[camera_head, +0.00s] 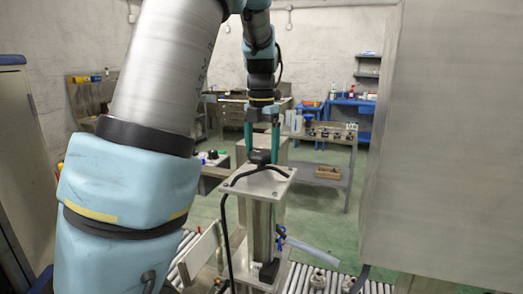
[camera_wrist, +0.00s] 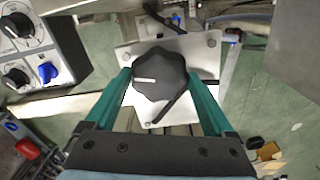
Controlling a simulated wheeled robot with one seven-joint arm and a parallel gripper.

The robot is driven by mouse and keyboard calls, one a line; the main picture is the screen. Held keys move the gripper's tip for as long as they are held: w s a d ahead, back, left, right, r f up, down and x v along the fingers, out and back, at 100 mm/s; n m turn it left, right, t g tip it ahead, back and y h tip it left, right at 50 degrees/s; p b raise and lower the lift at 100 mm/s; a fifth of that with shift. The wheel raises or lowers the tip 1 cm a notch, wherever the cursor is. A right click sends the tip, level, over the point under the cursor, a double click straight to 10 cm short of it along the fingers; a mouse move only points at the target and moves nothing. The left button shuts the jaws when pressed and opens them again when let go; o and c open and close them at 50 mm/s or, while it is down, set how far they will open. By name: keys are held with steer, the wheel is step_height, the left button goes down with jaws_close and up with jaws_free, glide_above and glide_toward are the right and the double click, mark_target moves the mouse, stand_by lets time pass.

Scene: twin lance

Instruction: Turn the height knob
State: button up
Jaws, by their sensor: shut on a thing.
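The height knob (camera_wrist: 159,76) is black and lobed with a white pointer line, seen from above in the wrist view. It sits on a metal plate (camera_wrist: 208,55) with bolts at its corners. In the head view the knob (camera_head: 261,157) shows small on top of a metal column (camera_head: 262,225). My gripper (camera_wrist: 160,84) has teal fingers, one on each side of the knob, and is shut on it. In the head view my gripper (camera_head: 262,150) points straight down at the plate. The pointer line lies roughly level, toward the left of the knob.
A control box (camera_wrist: 40,50) with black knobs and a blue switch stands left in the wrist view. A black cable (camera_head: 228,225) hangs beside the column. A large grey cabinet (camera_head: 450,140) fills the right of the head view. Conveyor rollers (camera_head: 330,281) lie below.

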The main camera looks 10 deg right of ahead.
mark_target(261, 152)
steer(key=shift+n, duration=0.8)
steer(key=shift+r, duration=0.1)
steer(key=o, duration=1.1)
step_height(261, 152, up, 11)
steer(key=b, duration=0.2)
steer(key=shift+b, duration=0.35)
steer(key=shift+f, duration=0.2)
